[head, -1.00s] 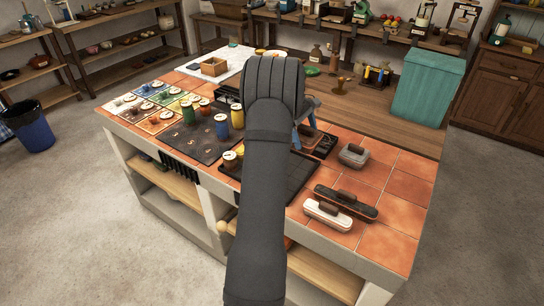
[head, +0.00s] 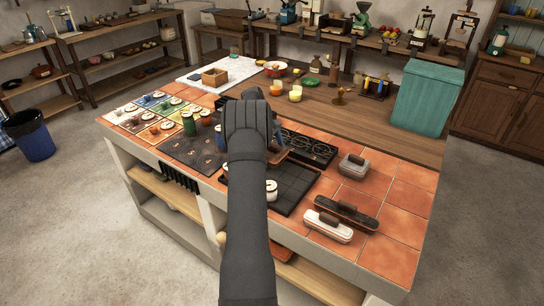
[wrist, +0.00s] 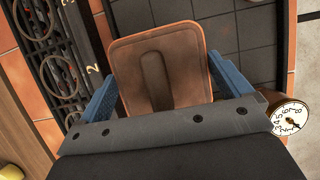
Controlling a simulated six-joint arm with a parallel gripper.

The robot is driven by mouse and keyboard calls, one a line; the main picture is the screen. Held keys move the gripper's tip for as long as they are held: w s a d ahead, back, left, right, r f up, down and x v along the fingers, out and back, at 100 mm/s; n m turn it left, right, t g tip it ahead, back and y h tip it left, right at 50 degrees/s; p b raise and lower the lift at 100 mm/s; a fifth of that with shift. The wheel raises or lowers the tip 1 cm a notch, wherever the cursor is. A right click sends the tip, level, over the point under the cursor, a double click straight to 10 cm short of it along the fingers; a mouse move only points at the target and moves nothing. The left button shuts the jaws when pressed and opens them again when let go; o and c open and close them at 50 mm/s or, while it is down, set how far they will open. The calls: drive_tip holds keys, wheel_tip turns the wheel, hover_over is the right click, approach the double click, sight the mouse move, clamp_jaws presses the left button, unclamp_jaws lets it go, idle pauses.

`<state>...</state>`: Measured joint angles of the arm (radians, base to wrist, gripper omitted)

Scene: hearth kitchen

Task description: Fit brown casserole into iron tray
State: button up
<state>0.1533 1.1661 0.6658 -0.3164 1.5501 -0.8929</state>
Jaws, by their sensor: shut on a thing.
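The brown casserole (wrist: 157,68), a rounded rectangular piece with a raised handle bar on top, sits between my blue fingers in the wrist view. My gripper (wrist: 160,88) is shut on it. In the head view my forearm hides most of the gripper, and only part of the casserole (head: 278,155) shows at its right side. The iron tray (head: 296,194) is dark and gridded, partly hidden behind my arm. It also shows in the wrist view (wrist: 262,40), behind and to the right of the casserole. The casserole appears held over the tray's far edge; its height is unclear.
A dial-topped jar (wrist: 291,117) stands close to my right finger in the wrist view. A black ring rack (head: 310,149) lies beyond the tray. A grey casserole (head: 353,166), a black one (head: 346,214) and a white one (head: 327,227) stand on the tiles at right.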

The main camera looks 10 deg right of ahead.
drive_tip(key=shift+f, duration=1.5)
drive_tip(key=shift+f, duration=0.15)
drive_tip(key=o, duration=0.9)
drive_tip(key=v, duration=1.2)
drive_tip(key=shift+s, duration=0.1)
drive_tip(key=x, duration=1.1)
drive_tip(key=shift+s+d+f, duration=0.1)
drive_tip(key=shift+d+f, duration=0.05)
drive_tip(key=shift+f, duration=0.2)
drive_tip(key=shift+r, duration=1.6)
